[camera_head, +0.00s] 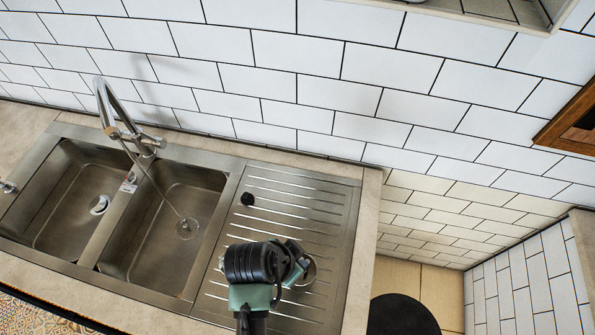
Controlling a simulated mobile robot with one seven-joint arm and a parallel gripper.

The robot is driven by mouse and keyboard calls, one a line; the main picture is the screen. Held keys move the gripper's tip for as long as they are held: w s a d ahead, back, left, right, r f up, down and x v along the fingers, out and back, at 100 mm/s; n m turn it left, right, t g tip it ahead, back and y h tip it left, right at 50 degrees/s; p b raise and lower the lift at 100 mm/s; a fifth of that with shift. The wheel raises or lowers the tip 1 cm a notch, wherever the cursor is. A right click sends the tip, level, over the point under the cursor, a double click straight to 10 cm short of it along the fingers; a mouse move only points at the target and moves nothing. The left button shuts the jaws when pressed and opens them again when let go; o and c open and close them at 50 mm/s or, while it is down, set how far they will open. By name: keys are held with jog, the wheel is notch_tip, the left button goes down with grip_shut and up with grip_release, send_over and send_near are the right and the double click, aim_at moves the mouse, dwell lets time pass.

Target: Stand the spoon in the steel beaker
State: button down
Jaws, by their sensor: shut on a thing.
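My gripper (297,262) is over the right part of the steel drainboard, seen from behind and above. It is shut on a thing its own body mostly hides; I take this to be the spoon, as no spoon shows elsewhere. The steel beaker (308,271) appears as a round, shiny metal rim just right of the fingers, partly covered by them. I cannot tell whether the held thing is inside the beaker, above it or beside it.
The ridged drainboard (265,213) has a small black round object (247,199) near its back left. A double sink (165,235) with a tall tap (113,115) lies left. The counter ends right of the drainboard; a black round thing (401,315) is lower beyond. A tiled wall stands behind.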

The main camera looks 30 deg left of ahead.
jog(key=shift+f, duration=0.1)
jog(key=c, duration=0.8)
grip_release()
jog(key=shift+c, duration=0.2)
jog(key=b+v, duration=0.2)
jog(key=v, duration=1.1)
jog(key=shift+w, duration=0.1)
